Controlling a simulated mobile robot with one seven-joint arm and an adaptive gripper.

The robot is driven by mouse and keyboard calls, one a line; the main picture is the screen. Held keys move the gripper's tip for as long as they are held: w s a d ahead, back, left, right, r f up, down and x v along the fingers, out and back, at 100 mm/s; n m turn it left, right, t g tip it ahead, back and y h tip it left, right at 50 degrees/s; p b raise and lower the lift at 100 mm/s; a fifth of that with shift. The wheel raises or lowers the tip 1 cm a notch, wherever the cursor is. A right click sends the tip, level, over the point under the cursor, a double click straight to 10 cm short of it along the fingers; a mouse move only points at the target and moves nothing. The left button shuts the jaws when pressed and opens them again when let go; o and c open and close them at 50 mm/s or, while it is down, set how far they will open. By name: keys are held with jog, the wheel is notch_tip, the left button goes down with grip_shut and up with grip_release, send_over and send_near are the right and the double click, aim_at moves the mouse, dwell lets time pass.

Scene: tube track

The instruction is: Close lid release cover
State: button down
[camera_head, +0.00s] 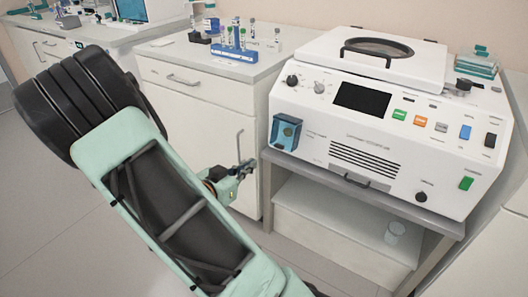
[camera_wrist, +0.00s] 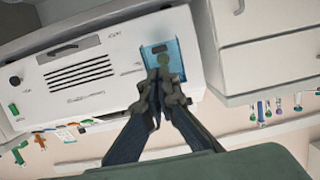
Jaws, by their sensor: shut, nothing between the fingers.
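The lid release cover (camera_head: 285,132) is a translucent blue piece at the left end of the white centrifuge's (camera_head: 385,120) front panel. A darker shape shows within it; I cannot tell how far the cover is swung. My gripper (camera_head: 247,166) is shut and empty, left of the cover and slightly lower in the head view, apart from it. In the wrist view, which is upside down, the cover (camera_wrist: 185,50) lies beyond my fingertips (camera_wrist: 162,80). The fingers overlap part of it and hide some of its edge there. I cannot see contact.
A white cabinet (camera_head: 210,110) with a blue tube rack (camera_head: 235,54) stands to the left. Open floor lies in front of the cabinet.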

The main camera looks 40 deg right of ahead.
aim_at(278, 148)
jog(key=b+x, duration=0.4)
jog(key=x, duration=0.9)
jog(key=shift+s+f, duration=0.1)
jog(key=shift+s, duration=0.1)
jog(key=shift+w+d, duration=0.2)
jog(key=shift+d, duration=0.25)
jog(key=d+f, duration=0.1)
jog(key=w+d+f+b, duration=0.1)
jog(key=f, duration=0.1)
jog(key=shift+d+b, duration=0.15)
jog(key=shift+b, duration=0.15)
jog(key=shift+s, duration=0.1)
